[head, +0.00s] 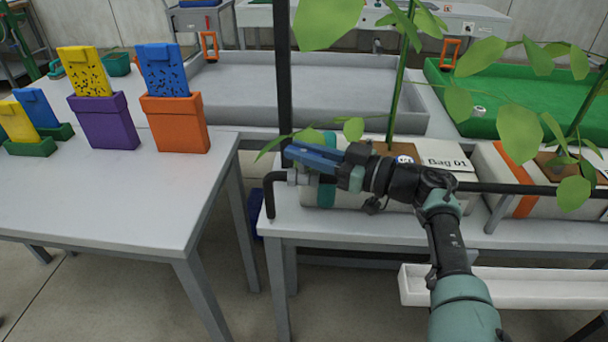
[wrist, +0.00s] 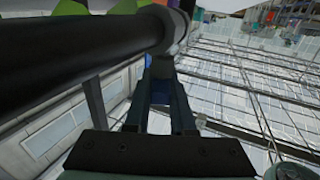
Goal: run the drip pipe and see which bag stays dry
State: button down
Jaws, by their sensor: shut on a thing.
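The black drip pipe (head: 480,188) runs along the front of the bags and bends down at its left end. A grey fitting (head: 296,177) sits near that bend; in the wrist view the pipe (wrist: 80,62) ends in a grey collar. My gripper (head: 325,158) is shut on a blue handle (head: 311,154) just above the pipe by the fitting. In the wrist view a little blue shows between the fingers (wrist: 162,85). The white Bag 01 (head: 445,160) has a teal band and a plant. A second bag (head: 497,170) has an orange band; its label is not readable. My arm hides part of Bag 01.
A white trough (head: 510,286) lies low in front of the bag table. A dark upright post (head: 284,70) stands behind the pipe's left end. The left table (head: 110,190) holds coloured pots with yellow and blue cards; its front is clear. Grey and green trays stand behind.

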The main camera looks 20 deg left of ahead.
jog(key=shift+a+f+n+g+b, duration=0.15)
jog(key=shift+n+g+b, duration=0.35)
jog(key=shift+b, duration=1.65)
jog(key=shift+r+g+b, duration=0.3)
jog(key=shift+g+b, duration=0.1)
jog(key=shift+b, duration=0.25)
jog(key=c, duration=0.8)
grip_release()
jog(key=shift+f, duration=0.1)
jog(key=shift+o, duration=0.2)
notch_tip(320, 180, up, 10)
jog(key=p, duration=0.3)
jog(key=shift+p, duration=0.3)
